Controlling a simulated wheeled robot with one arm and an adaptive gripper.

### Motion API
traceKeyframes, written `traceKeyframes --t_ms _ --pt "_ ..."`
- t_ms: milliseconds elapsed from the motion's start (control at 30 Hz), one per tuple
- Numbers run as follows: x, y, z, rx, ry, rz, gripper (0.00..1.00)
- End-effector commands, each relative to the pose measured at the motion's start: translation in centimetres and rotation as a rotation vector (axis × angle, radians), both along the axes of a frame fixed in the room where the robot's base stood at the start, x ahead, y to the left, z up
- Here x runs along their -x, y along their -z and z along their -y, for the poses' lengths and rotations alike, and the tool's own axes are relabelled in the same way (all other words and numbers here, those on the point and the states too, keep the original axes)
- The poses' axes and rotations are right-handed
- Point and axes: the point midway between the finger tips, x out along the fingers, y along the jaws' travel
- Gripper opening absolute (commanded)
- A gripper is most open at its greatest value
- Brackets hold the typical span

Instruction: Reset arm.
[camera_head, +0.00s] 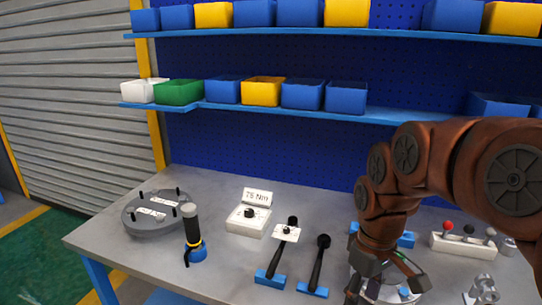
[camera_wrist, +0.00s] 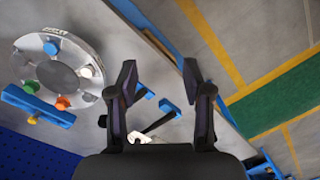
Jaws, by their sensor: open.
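My arm reaches in from the right in the head view, and my gripper (camera_head: 372,290) hangs low over the right front part of the bench. In the wrist view my gripper (camera_wrist: 162,85) has its two dark fingers spread apart with nothing held between them. A round silver flanged part (camera_wrist: 92,50) lies left of the fingers, apart from them, with white, blue, orange and green pieces around its ring. In the head view this flanged part (camera_head: 418,282) is partly hidden behind my gripper.
Two black-handled tools (camera_head: 275,262) (camera_head: 317,268) in blue holders lie left of my gripper. Further left are a white labelled box (camera_head: 248,220), a dark-handled tool (camera_head: 192,232) and grey discs (camera_head: 150,222). A knobbed white block (camera_head: 462,245) stands right. Shelves with bins run behind.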

Motion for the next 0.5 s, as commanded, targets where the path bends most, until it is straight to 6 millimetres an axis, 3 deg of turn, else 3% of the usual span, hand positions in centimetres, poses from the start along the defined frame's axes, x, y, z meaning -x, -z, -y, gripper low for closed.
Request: traceKeyframes --t_ms 300,500 --pt "9.7 2.4 -1.9 0.050 0.226 -0.056 0.50" --pt "14.6 4.1 -2.2 0.076 0.377 -0.078 0.50"
